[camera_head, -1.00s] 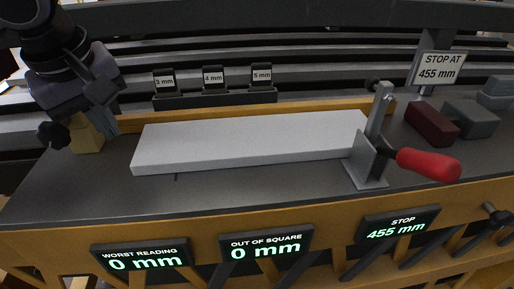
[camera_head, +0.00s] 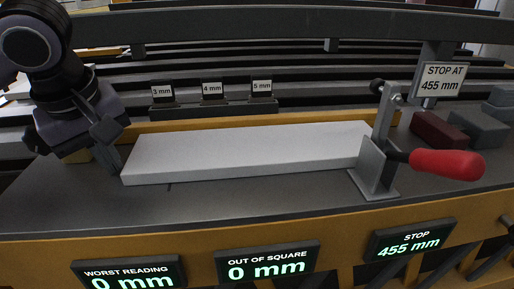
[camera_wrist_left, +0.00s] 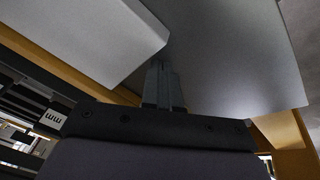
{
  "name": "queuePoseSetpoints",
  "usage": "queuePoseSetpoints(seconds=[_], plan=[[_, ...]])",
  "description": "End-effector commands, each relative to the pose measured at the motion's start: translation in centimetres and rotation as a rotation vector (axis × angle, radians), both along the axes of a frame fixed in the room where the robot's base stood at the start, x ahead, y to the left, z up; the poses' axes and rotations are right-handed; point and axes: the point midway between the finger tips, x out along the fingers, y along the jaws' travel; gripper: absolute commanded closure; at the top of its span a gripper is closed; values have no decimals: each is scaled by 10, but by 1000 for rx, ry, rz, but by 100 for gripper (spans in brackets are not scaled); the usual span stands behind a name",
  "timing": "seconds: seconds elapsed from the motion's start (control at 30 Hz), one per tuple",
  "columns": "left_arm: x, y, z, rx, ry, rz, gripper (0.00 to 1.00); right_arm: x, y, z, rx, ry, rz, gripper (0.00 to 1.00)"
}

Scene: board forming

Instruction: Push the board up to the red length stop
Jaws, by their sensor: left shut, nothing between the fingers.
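The long pale grey board (camera_head: 240,152) lies flat on the dark bench, along the wooden fence. The dark red length stop (camera_head: 436,131) is at the right, with a gap between it and the board's right end. That end is partly behind the clamp. My left gripper (camera_head: 114,166) is shut and empty at the board's left end; I cannot tell whether it touches. In the left wrist view its fingers (camera_wrist_left: 163,85) point toward the bench, close beside the board's corner (camera_wrist_left: 90,35). My right gripper is not in view.
A clamp with a red handle (camera_head: 445,163) stands at the board's right front. Grey blocks (camera_head: 480,128) lie beside the stop. A sign (camera_head: 441,79) reads stop at 455 mm. The front displays (camera_head: 267,262) show 0 mm, 0 mm and 455 mm. Labelled gauges (camera_head: 212,101) stand behind the fence.

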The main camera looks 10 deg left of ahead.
Motion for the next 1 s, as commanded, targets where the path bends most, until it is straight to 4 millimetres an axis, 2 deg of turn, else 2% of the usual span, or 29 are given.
queuePoseSetpoints(seconds=[0.6,1.0], plan=[[2,-8,0,0,0,0,100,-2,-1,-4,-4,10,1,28],[6,-23,0,-1,0,-1,100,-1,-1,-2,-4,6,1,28]])
